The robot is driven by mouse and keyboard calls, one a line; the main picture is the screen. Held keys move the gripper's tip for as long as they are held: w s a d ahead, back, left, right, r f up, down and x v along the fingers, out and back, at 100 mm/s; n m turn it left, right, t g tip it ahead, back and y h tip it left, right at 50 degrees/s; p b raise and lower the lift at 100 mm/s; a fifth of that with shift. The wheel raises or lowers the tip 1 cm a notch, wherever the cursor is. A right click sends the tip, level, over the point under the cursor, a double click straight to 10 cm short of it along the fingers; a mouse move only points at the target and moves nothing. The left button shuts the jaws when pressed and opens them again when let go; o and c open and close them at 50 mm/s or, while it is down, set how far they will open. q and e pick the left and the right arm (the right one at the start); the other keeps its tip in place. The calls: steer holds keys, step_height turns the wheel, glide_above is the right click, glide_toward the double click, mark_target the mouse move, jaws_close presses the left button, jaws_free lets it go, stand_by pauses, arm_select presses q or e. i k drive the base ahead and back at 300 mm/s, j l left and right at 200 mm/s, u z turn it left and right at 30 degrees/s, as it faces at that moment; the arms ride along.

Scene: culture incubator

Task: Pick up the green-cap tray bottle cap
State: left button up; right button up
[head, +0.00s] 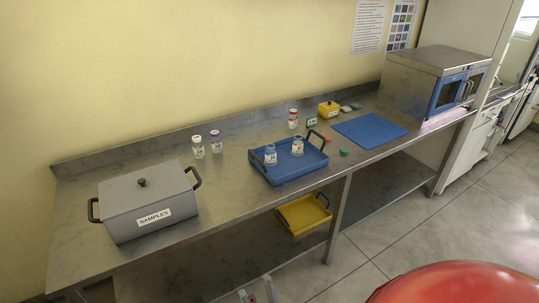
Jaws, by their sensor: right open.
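A small green cap (343,152) lies on the steel bench, just right of the blue tray (290,175). A small orange-red cap (327,138) lies near it, further back. My right gripper (257,292) shows only as two fingertips at the bottom edge. It is open and empty, in front of and below the bench top, well away from the green cap. My left gripper is not in view.
A grey SAMPLES box (148,206) stands at left, with two bottles (206,145) behind it. A red-capped bottle (293,119), yellow box (329,109) and blue mat (369,131) lie toward the incubator (430,84). A yellow tray (303,214) sits on the lower shelf.

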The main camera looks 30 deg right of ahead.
mark_target(344, 150)
steer(key=z, duration=1.6)
steer(key=i+l+u, duration=0.2)
steer(key=i+l, duration=0.65)
steer(key=i, duration=0.05)
